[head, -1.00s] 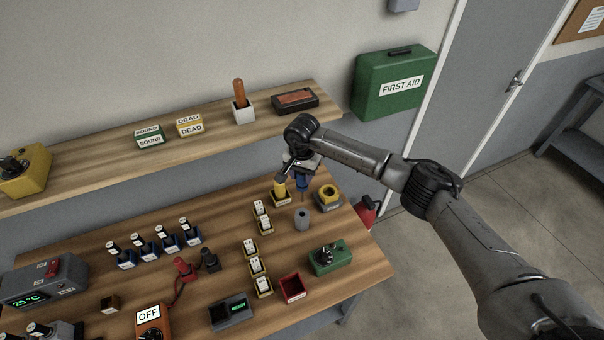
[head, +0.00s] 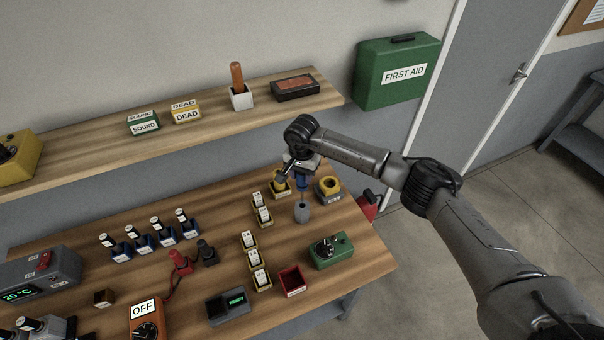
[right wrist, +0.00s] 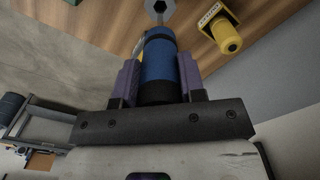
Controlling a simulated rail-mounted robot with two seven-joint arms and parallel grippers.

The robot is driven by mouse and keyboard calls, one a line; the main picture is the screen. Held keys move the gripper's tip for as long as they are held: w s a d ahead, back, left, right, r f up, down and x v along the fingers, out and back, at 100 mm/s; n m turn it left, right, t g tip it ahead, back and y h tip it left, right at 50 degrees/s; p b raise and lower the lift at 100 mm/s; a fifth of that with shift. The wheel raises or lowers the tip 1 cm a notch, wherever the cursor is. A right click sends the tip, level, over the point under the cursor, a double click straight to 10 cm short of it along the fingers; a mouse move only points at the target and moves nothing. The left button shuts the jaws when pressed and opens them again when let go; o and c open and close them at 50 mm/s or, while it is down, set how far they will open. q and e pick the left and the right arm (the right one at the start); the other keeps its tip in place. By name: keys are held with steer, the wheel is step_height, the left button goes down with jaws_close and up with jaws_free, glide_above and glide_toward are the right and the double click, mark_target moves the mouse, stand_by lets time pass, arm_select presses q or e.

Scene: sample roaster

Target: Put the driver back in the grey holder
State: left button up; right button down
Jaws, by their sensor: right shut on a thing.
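My right gripper (head: 302,172) is shut on the driver, which has a blue handle (head: 302,183) and a thin shaft pointing down. The grey holder (head: 302,213) is a small upright cylinder on the bench, directly below the driver. The shaft's lower end is at the holder's mouth in the head view; I cannot tell whether it has entered. In the right wrist view the blue handle (right wrist: 159,62) sits between the two fingers (right wrist: 160,82), with the holder's grey top (right wrist: 159,7) beyond it at the upper edge. My left gripper is not in view.
A yellow-handled tool in a yellow stand (head: 280,184) is close left of the driver. A grey block with a yellow ring (head: 329,188) stands close right. A green box with a knob (head: 331,250) and a red tray (head: 292,281) are nearer the front.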

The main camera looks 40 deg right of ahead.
mark_target(302, 194)
steer(key=shift+f, duration=0.15)
steer(key=shift+f+b, duration=2.9)
steer(key=shift+f, duration=0.45)
steer(key=shift+f+b, duration=0.25)
steer(key=shift+b, duration=0.1)
steer(key=shift+f+b, duration=0.5)
steer(key=shift+f, duration=0.15)
steer(key=shift+f+b, duration=0.55)
steer(key=shift+f, duration=0.05)
steer(key=c, duration=0.6)
jaws_free()
